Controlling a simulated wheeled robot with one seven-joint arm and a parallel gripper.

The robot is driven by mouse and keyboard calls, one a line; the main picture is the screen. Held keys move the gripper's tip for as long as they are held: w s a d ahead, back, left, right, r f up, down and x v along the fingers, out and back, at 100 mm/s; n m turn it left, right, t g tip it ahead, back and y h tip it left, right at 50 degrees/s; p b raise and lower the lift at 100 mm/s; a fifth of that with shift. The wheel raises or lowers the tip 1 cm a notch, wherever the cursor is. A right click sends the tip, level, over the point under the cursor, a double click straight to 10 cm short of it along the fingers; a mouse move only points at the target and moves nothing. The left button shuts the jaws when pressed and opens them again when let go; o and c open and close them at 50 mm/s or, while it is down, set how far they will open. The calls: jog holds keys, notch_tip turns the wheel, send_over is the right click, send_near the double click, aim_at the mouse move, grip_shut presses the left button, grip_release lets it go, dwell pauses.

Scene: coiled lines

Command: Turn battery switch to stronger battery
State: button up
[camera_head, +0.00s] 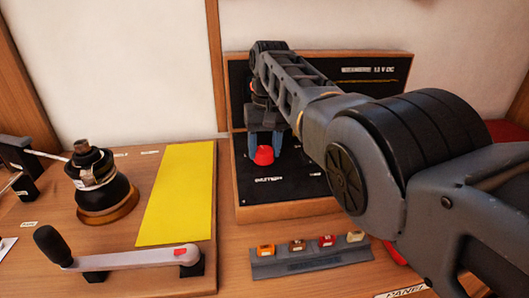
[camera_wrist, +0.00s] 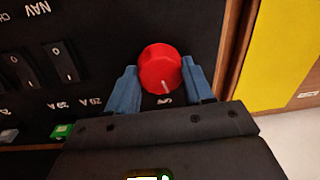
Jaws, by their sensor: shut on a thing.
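The battery switch is a round red knob (camera_wrist: 160,68) with a white pointer line, on a black panel (camera_wrist: 100,62). In the wrist view the pointer faces toward my gripper. In the head view the red knob (camera_head: 264,155) sits low on the panel, under my gripper (camera_head: 265,143). The blue fingers of my gripper (camera_wrist: 160,87) stand on either side of the knob and are shut on it. Printed marks near the knob are partly hidden by the fingers. The battery voltage readings are hidden or too small to read.
Black rocker switches (camera_wrist: 64,62) and a green fuse (camera_wrist: 62,131) are beside the knob. A fuse rack (camera_head: 310,261) lies in front of the panel. A yellow sheet (camera_head: 178,195), a winch (camera_head: 100,182) and a crank handle (camera_head: 120,258) are at the left.

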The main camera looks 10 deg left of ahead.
aim_at(265, 148)
jog(key=n+b, duration=0.3)
jog(key=n, duration=0.2)
jog(key=shift+a+f+n+b, duration=0.1)
jog(key=shift+f+n+b, duration=0.05)
jog(key=shift+n+b, duration=1.75)
jog(key=shift+n, duration=0.1)
jog(key=shift+r, duration=0.2)
jog(key=o, duration=1)
jog(key=shift+o, duration=0.2)
jog(key=r+p, duration=0.7)
jog(key=p, duration=0.1)
jog(key=shift+w+r, duration=0.2)
jog(key=shift+r, duration=0.2)
jog(key=shift+f, duration=0.1)
